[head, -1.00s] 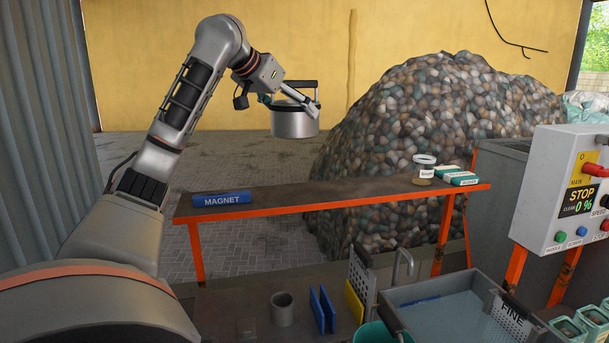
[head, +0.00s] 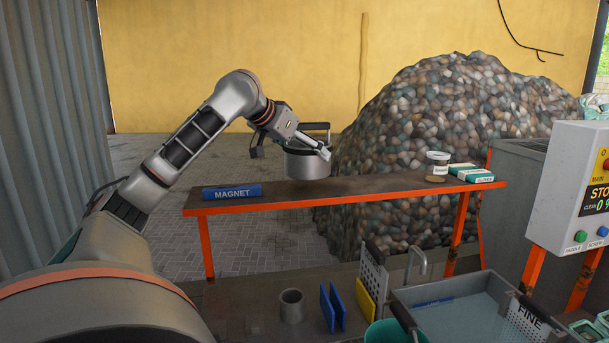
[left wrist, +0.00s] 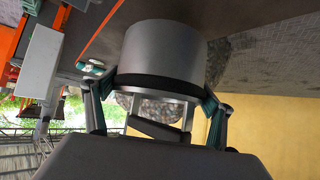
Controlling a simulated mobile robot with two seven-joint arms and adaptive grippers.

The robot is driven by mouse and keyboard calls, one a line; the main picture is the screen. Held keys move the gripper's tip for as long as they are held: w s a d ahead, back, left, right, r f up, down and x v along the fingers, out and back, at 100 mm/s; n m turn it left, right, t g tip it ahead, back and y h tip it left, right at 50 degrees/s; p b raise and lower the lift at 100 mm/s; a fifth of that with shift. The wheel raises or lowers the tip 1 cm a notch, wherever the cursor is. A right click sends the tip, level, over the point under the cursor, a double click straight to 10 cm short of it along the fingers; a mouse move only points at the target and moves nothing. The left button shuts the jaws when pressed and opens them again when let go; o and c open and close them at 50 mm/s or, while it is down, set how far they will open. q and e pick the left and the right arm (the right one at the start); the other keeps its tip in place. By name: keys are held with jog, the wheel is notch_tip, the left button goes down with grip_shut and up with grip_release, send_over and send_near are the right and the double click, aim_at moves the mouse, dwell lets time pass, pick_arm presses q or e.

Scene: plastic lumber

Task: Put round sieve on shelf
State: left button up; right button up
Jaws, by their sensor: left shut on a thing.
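The round sieve (head: 308,164) is a grey metal drum with a dark rim and a dark handle on top. My left gripper (head: 318,148) is shut on it, and it hangs upright at the level of the shelf top. In the left wrist view the sieve (left wrist: 160,50) fills the middle, with a finger on each side of its rim. The shelf (head: 340,188) is a long dark board with an orange edge. The sieve is over or just behind its middle; I cannot tell whether it touches. My right gripper is not in view.
A blue magnet bar (head: 232,192) lies on the shelf's left end. A small jar (head: 438,162) and green-white boxes (head: 471,174) stand at its right end. The shelf's middle is clear. Below are a grey cup (head: 291,306), blue plates (head: 332,307) and a grey tub (head: 460,305).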

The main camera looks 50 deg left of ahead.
aim_at(305, 166)
pick_arm(q)
notch_tip(305, 166, down, 4)
jog(key=shift+d+r+b, duration=0.1)
jog(key=shift+r+b, duration=0.1)
jog(key=shift+b, duration=0.85)
jog(key=shift+w+f, duration=0.1)
jog(key=shift+f, duration=0.35)
jog(key=shift+r, duration=0.2)
jog(key=shift+f+b, duration=0.25)
jog(key=shift+b, duration=0.05)
jog(key=o, duration=1.2)
jog(key=shift+c, duration=0.2)
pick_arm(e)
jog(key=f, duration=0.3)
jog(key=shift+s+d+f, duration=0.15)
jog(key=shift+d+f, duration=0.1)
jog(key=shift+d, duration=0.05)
pick_arm(q)
jog(key=shift+r, duration=0.1)
